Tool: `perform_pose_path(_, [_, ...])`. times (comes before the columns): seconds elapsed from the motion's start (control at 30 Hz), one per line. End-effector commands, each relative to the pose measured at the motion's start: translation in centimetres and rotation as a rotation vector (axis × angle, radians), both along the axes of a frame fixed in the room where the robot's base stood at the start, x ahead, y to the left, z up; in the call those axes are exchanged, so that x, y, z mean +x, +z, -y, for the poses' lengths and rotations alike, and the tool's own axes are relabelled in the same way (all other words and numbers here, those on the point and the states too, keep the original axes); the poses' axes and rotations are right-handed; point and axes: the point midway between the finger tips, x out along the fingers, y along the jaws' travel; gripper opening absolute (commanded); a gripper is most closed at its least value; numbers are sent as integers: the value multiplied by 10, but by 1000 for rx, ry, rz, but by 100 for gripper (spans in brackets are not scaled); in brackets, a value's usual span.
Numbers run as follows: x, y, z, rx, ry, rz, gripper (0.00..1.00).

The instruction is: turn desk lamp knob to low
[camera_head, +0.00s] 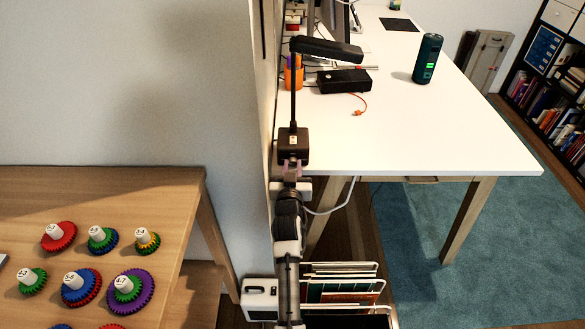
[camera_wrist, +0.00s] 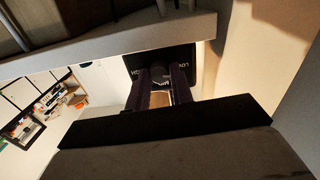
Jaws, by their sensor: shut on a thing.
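The black desk lamp stands at the left front corner of the white desk, with its box-shaped base (camera_head: 294,143), thin upright post and flat head (camera_head: 326,49).
The white desk (camera_head: 430,130) holds a black box (camera_head: 343,81) with an orange-tipped cable, and a dark green cylinder (camera_head: 428,58). A wall edge lies close left of my arm. A wooden table (camera_head: 100,190) with several colored gears is at left. A file rack (camera_head: 340,285) stands below.

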Motion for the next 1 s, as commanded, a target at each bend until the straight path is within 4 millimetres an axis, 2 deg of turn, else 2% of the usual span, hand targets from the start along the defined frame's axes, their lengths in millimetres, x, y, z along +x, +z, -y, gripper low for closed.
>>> perform_pose_path(0.4, [1, 3, 0, -183, -1, 6, 0])
perform_pose_path(0.93, [1, 3, 0, -207, 0, 6, 0])
perform_pose_path(0.97, [1, 3, 0, -207, 0, 7, 24])
perform_pose_path(1.0, [1, 3, 0, -207, 0, 6, 29])
